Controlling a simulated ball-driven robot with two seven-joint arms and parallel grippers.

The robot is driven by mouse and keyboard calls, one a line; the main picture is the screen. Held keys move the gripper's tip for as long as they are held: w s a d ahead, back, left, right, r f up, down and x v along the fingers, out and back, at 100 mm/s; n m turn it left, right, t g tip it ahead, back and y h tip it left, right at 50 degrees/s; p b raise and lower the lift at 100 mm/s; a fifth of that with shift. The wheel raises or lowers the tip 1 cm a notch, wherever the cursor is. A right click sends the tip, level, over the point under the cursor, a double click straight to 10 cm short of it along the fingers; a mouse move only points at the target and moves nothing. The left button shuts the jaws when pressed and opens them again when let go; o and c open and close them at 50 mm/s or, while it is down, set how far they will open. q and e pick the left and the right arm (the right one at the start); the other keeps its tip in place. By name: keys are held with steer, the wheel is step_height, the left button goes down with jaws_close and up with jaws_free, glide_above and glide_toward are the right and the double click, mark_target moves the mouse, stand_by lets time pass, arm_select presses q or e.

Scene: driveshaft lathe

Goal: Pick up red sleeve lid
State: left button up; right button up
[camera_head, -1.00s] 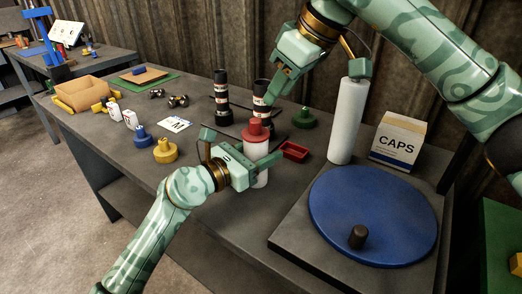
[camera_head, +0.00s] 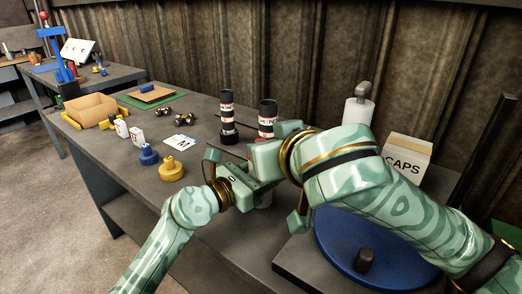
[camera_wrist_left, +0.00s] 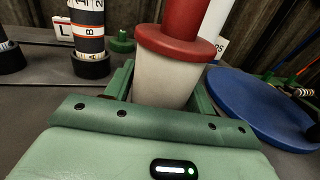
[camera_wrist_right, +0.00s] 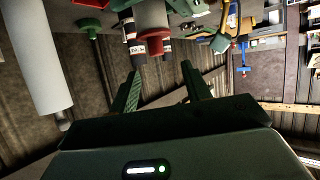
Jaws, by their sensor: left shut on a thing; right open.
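The red sleeve lid (camera_wrist_left: 182,42) sits on top of the upright white sleeve (camera_wrist_left: 162,88) in the left wrist view. My left gripper (camera_wrist_left: 160,75) is shut around the white sleeve, below the lid. In the right wrist view the lid's red flange (camera_wrist_right: 154,33) shows against the pale sleeve (camera_wrist_right: 152,14). My right gripper (camera_wrist_right: 158,76) is open and empty, its fingers pointing toward the lid with a gap left between.
Two black banded bottles (camera_head: 227,118) stand behind the grippers. A white cylinder (camera_head: 357,114), a CAPS box (camera_head: 407,158) and a blue disc (camera_head: 340,250) lie to the right. Blue (camera_head: 148,156) and yellow (camera_head: 171,170) knobbed parts stand to the left.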

steer(key=shift+m+t, duration=0.3)
steer(key=x, duration=1.1)
steer(key=shift+w+d+f, duration=0.15)
steer(key=shift+w+f, duration=0.05)
steer(key=shift+f, duration=0.05)
jaws_close()
